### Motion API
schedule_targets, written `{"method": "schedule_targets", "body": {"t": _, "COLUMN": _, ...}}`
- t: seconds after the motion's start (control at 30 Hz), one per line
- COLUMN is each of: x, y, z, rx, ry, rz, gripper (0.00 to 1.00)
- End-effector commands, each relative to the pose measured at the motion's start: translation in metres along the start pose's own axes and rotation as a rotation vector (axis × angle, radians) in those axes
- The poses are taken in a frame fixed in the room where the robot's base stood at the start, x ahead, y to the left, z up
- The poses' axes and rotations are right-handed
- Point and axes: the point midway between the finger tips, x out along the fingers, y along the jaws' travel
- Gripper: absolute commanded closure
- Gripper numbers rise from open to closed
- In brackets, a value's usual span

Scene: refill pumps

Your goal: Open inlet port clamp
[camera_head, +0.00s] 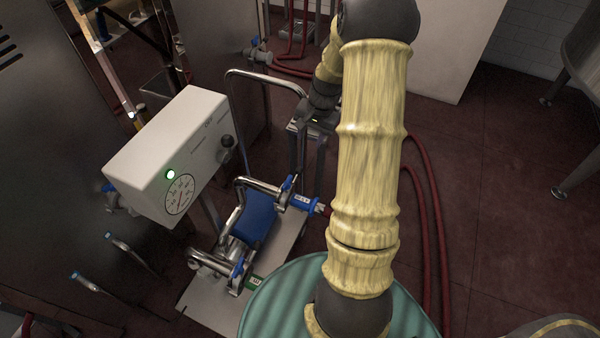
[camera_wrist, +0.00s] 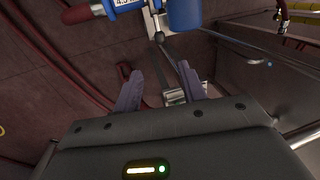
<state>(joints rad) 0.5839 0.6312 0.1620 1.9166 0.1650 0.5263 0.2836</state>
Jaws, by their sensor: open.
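The pump has a blue body (camera_head: 257,217) and steel pipes on a floor plate. A blue fitting with a white label (camera_head: 303,202) joins a red hose at its right side; the label is too small to read. A small clamp with a blue part (camera_head: 287,187) sits at that pipe joint. In the wrist view, a ball-ended metal lever (camera_wrist: 159,37) hangs beside the blue fitting (camera_wrist: 125,5). My gripper (camera_head: 309,170) is above and behind the joint, apart from it. In the wrist view its fingers (camera_wrist: 160,72) are spread and empty, with the lever beyond the tips.
A white control box (camera_head: 170,150) with a green light and gauge stands left of the pump. A bent steel handle (camera_head: 262,76) rises behind. Red hoses (camera_head: 427,210) run along the floor at right. A green ribbed drum (camera_head: 285,300) stands in front.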

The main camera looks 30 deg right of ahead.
Motion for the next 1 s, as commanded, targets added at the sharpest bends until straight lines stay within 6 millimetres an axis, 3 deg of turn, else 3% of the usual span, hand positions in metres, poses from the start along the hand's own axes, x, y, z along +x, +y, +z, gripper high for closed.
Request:
{"method": "schedule_targets", "body": {"t": 0.2, "x": 0.001, "y": 0.000, "z": 0.001, "rx": -0.002, "ry": 0.000, "rz": 0.001, "gripper": 0.59}}
{"method": "schedule_targets", "body": {"t": 0.37, "x": 0.013, "y": 0.000, "z": 0.001, "rx": -0.003, "ry": -0.002, "rz": 0.002, "gripper": 0.59}}
{"method": "schedule_targets", "body": {"t": 1.0, "x": 0.123, "y": 0.000, "z": 0.002, "rx": -0.004, "ry": -0.003, "rz": 0.002, "gripper": 0.59}}
